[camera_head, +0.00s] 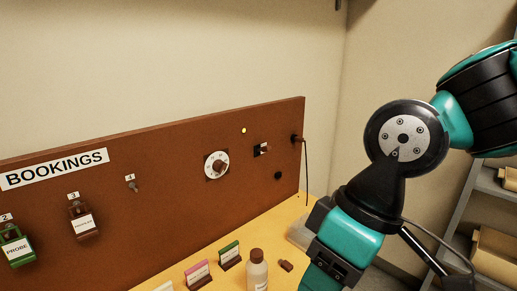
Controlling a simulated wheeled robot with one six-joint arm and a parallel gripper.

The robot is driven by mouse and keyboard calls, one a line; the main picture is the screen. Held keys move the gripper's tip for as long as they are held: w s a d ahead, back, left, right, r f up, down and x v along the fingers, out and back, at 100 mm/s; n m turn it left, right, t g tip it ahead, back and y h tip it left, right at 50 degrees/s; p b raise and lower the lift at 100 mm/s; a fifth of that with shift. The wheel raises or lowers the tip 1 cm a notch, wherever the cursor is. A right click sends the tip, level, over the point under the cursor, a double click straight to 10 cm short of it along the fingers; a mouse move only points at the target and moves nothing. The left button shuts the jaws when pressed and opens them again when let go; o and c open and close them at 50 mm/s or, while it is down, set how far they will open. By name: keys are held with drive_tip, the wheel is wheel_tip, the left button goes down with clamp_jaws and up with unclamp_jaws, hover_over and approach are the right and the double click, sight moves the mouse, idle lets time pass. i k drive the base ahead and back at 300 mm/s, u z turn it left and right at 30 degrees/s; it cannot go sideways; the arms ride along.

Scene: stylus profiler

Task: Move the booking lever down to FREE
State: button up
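The brown bookings board (120,222) stands along the wall. A small black-and-white switch-like fitting (262,150) sits near its right end and may be the booking lever. It is too small to read its position or any FREE marking. My arm comes in from the right and its lower part runs down past the bottom edge, to the right of the board. My gripper's fingers are not in the picture, so I cannot tell whether they hold anything.
A round white dial (216,165), a yellow lamp (244,130) and a corded brown plug (297,140) are close to the fitting. Below, a bottle (257,272) and small card stands (230,255) occupy the yellow table (285,227). Shelves (480,205) stand at right.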

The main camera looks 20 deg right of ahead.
sight(267, 148)
drive_tip(key=u, duration=0.15)
drive_tip(key=i, duration=1)
drive_tip(key=z, duration=0.35)
